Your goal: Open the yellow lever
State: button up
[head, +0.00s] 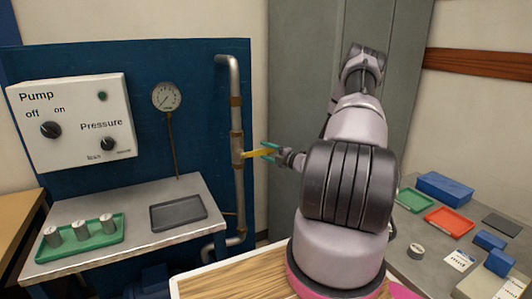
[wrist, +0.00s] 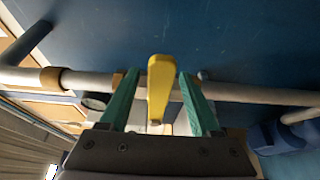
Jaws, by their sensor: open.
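The yellow lever (head: 258,153) sticks out to the right from the vertical pipe (head: 237,110) in the head view. In the wrist view the lever (wrist: 160,85) lies between the two green fingers of my gripper (wrist: 158,95), with a visible gap on both sides. My gripper (head: 270,151) is open around the lever's outer part in the head view. The pipe (wrist: 250,95) runs across behind the fingertips in the wrist view. The lever's joint with the pipe is partly hidden in the wrist view.
A pump control box (head: 75,122) and a pressure gauge (head: 166,97) are on the blue panel (head: 200,75). A green tray (head: 82,240) with metal cylinders and a dark tray (head: 178,213) sit on the left bench. The right bench holds coloured trays (head: 449,221) and blue boxes (head: 445,187).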

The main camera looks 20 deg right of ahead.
grip_shut()
dwell(1.3)
